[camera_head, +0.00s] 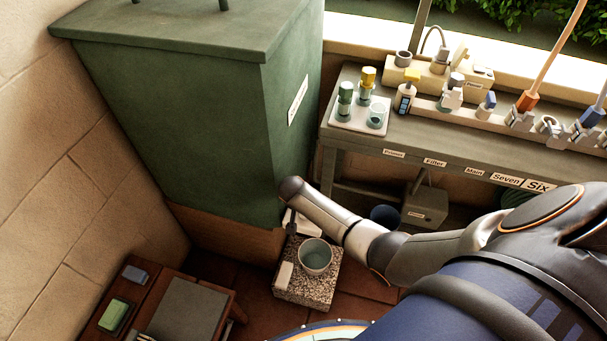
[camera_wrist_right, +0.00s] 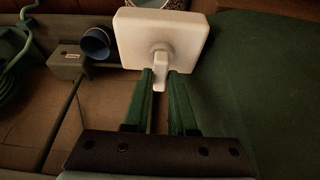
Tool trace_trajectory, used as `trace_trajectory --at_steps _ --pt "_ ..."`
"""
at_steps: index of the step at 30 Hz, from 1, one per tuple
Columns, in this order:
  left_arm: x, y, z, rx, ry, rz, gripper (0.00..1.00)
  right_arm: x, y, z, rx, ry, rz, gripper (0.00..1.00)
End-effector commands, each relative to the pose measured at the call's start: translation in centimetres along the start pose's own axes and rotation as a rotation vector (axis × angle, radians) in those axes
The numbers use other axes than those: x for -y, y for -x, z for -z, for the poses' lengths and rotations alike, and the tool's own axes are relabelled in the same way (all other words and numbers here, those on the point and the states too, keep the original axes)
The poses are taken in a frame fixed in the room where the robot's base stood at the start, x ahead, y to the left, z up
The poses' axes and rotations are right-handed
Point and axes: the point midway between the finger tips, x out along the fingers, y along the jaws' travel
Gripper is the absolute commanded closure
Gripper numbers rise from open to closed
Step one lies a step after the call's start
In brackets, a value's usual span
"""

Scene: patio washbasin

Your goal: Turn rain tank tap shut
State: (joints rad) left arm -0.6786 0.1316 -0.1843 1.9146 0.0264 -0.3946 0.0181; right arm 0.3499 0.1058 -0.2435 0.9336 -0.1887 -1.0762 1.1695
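The green rain tank (camera_head: 200,120) stands at the left in the head view, and its dark green side fills the right of the wrist view (camera_wrist_right: 265,80). A white tap body, a square block with a small lever (camera_wrist_right: 160,72), shows in the right wrist view. A white part, likely the same tap (camera_head: 303,224), shows low at the tank in the head view. My right gripper (camera_wrist_right: 160,78) has its two green fingers at either side of the lever's end. The gap is about the lever's width, and I cannot tell whether both fingers touch it. My left gripper is not in view.
A bowl (camera_head: 315,256) stands on a speckled stone block (camera_head: 300,297) below the tap. A blue pot (camera_head: 384,214) and a grey box (camera_head: 424,207) lie under the bench (camera_head: 350,145), right of the tank. A low wooden stand (camera_head: 221,301) is at lower left.

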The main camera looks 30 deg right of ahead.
Motion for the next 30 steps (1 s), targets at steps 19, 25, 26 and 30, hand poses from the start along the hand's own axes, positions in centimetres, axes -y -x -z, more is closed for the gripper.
trace_trajectory --at_steps 19,25,26,30 --pt "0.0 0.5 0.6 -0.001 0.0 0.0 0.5 0.0 1.4 0.1 -0.001 0.003 0.002 0.49" --pt "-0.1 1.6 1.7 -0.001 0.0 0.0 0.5 0.0 4.9 0.2 -0.001 0.002 0.004 0.49" --pt "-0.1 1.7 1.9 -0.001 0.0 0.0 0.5 0.0 5.6 0.1 -0.001 0.002 0.003 0.49" --pt "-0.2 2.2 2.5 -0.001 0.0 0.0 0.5 0.0 8.3 0.1 0.0 0.001 0.004 0.49"
